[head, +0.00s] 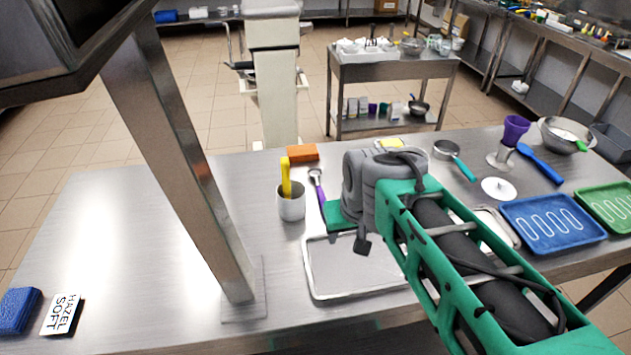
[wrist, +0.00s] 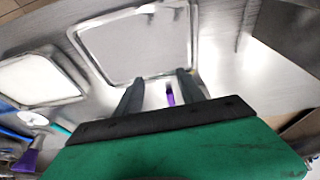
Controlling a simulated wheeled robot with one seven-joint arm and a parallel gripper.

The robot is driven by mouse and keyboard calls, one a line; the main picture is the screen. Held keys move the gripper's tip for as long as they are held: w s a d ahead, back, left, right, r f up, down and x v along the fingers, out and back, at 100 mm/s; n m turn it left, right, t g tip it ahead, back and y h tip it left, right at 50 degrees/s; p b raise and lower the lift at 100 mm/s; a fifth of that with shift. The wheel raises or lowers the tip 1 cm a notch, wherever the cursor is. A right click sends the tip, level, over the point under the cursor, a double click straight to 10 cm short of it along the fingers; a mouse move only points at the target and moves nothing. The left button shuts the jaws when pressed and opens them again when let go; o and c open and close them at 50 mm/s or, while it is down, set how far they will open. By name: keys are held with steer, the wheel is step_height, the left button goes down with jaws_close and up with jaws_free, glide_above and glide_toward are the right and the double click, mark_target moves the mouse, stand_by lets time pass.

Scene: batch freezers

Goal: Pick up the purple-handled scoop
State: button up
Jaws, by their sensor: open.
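The purple-handled scoop (head: 320,191) lies on the steel table, its metal bowl toward the back and its purple handle toward the front. The near part of the handle is hidden behind my gripper in the head view. In the wrist view, a short purple piece of the handle (wrist: 170,95) shows between the two fingers. My gripper (wrist: 160,78) is open, with the fingers apart on either side of the handle and no visible grip on it. Its fingertips are hidden in the head view; I cannot tell their exact height above the table.
A white cup (head: 291,204) with a yellow handle stands left of the scoop. An orange block (head: 303,153) lies behind it. A metal tray (head: 309,272) lies in front. A teal-handled pan (head: 456,158) is at right. A steel post (head: 178,150) stands left; the table's left side is mostly clear.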

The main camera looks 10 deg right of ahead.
steer(key=w+p, duration=0.2)
steer(key=w, duration=1)
glide_toward(323, 198)
steer(key=shift+s+f+t, duration=0.3)
steer(key=shift+s+f, duration=0.05)
steer(key=shift+f, duration=0.1)
steer(key=p+x, duration=0.1)
steer(key=x, duration=0.2)
steer(key=p+x, duration=0.1)
steer(key=x, duration=0.1)
steer(key=p+x, duration=0.1)
steer(key=x, duration=0.2)
steer(key=shift+w+f, duration=0.1)
steer(key=shift+w, duration=0.4)
jaws_close()
